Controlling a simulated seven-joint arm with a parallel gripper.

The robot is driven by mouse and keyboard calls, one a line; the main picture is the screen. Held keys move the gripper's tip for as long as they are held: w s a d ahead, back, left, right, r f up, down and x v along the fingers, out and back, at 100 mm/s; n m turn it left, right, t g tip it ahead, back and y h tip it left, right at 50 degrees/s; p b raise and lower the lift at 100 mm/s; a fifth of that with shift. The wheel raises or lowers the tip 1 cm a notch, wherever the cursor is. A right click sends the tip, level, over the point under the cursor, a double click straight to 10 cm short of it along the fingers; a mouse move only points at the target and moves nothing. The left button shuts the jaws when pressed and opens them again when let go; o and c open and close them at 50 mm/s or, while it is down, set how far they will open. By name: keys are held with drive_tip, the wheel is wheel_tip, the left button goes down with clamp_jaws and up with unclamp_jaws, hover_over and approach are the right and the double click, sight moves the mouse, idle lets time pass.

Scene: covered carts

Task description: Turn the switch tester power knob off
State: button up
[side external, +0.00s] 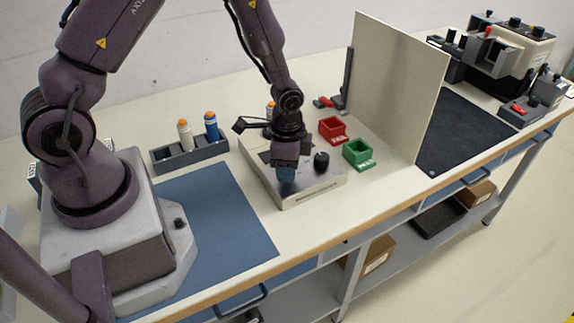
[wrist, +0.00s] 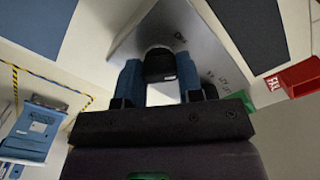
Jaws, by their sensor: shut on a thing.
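The switch tester (side external: 315,192) is a low, light-grey metal box on the bench; its top also shows in the wrist view (wrist: 205,45). My gripper (side external: 287,174) points down over the tester's front left part. In the wrist view, my gripper's blue fingers (wrist: 160,78) are on either side of a black knob (wrist: 160,64) with a small white mark, and they are shut on it. The side view hides this knob behind the fingers. Another black knob (side external: 321,160) stands on the tester to the right. The panel lettering is too small to read surely.
A red bin (side external: 333,130) and a green bin (side external: 358,153) stand right of the tester. A grey rack (side external: 190,153) with orange-topped cylinders stands to its left. An upright beige panel (side external: 395,85) stands beyond the bins. The blue mat (side external: 215,230) in front is clear.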

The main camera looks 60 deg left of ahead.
drive_tip(key=n, duration=0.7)
idle(0.7)
drive_tip(key=o, duration=0.9)
drive_tip(key=shift+o, duration=0.2)
wheel_tip(320, 180, up, 13)
